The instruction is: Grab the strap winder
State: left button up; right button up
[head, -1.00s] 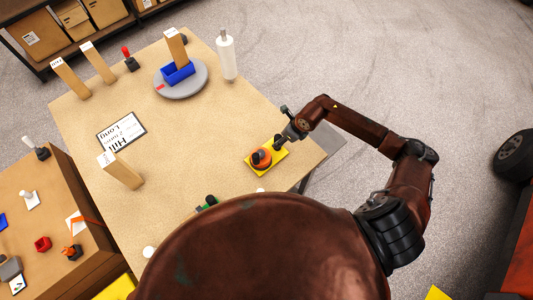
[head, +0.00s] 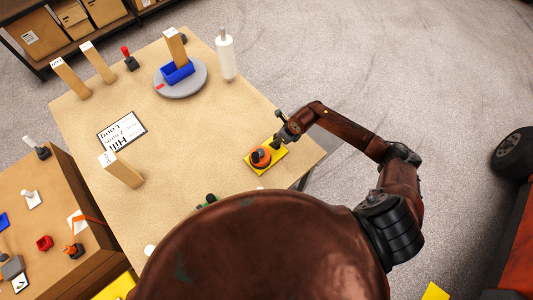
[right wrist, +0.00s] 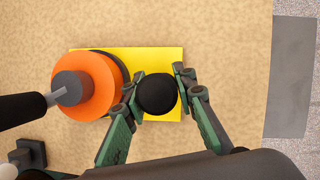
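The strap winder is an orange reel (head: 261,157) on a yellow base plate (head: 281,158) near the table's right edge. The right wrist view shows its orange disc (right wrist: 97,78), a grey hub with a dark rod reaching left, and a round black knob (right wrist: 156,94) over the yellow plate (right wrist: 150,58). My right gripper (head: 279,141) is at the knob. In the right wrist view its fingers (right wrist: 158,88) stand open on both sides of the knob, very close to it; firm contact is not visible. My left gripper is not in view.
A side table (head: 30,180) with small parts stands left. The table middle is clear.

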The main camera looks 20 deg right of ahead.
grip_shut()
jog(key=shift+r, duration=0.15)
dwell(0.4)
